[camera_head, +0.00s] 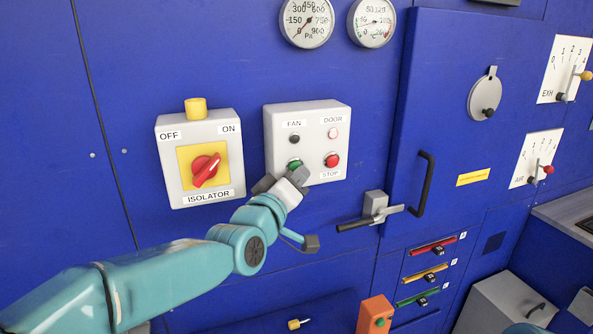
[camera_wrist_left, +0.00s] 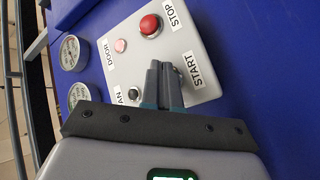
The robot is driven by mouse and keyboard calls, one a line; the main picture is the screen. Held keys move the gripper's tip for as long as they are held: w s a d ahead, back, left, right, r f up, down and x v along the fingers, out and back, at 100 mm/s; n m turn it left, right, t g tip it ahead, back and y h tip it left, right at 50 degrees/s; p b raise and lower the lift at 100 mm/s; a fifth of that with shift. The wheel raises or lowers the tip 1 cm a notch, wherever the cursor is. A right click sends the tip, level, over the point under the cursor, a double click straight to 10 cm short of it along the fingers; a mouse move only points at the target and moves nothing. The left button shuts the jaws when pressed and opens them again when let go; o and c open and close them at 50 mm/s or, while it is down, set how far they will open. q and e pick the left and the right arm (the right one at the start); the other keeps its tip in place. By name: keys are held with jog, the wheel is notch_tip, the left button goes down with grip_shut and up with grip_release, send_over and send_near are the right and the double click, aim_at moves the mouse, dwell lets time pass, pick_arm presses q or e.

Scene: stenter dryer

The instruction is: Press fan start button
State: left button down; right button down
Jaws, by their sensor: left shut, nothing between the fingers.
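The fan control box (camera_head: 308,118) is a light grey box on the blue panel, labelled FAN, DOOR and STOP in the head view. The green start button (camera_head: 294,164) sits at its lower left, partly hidden by my left gripper (camera_head: 297,176). The left gripper is shut and empty, its tips right at the button; I cannot tell whether they touch it. In the left wrist view the shut fingers (camera_wrist_left: 162,78) point at the box beside the START label (camera_wrist_left: 194,70) and cover the button. The red stop button (camera_head: 332,160) is to the right. My right gripper is not in view.
The isolator box (camera_head: 172,175) with its red rotary knob (camera_head: 205,170) is left of the fan box. A door latch handle (camera_head: 374,212) and a black door handle (camera_head: 424,183) stand out on the right. Two gauges (camera_head: 306,22) (camera_head: 371,22) are above.

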pick_arm(q)
jog(key=shift+w+a, duration=0.15)
jog(key=shift+w, duration=0.25)
dwell(0.8)
jog(key=shift+s+d+b, duration=0.35)
jog(key=shift+s+b, duration=0.45)
jog(key=shift+s, duration=0.1)
jog(key=shift+s+d+b, duration=0.15)
jog(key=shift+s+d, duration=0.15)
jog(key=shift+s, duration=0.45)
jog(key=shift+s+d+b, duration=0.1)
jog(key=shift+s+d, duration=0.25)
jog(key=shift+s, duration=0.45)
jog(key=shift+s+d+b, duration=0.15)
jog(key=shift+s+d, duration=0.15)
jog(key=shift+s, duration=0.45)
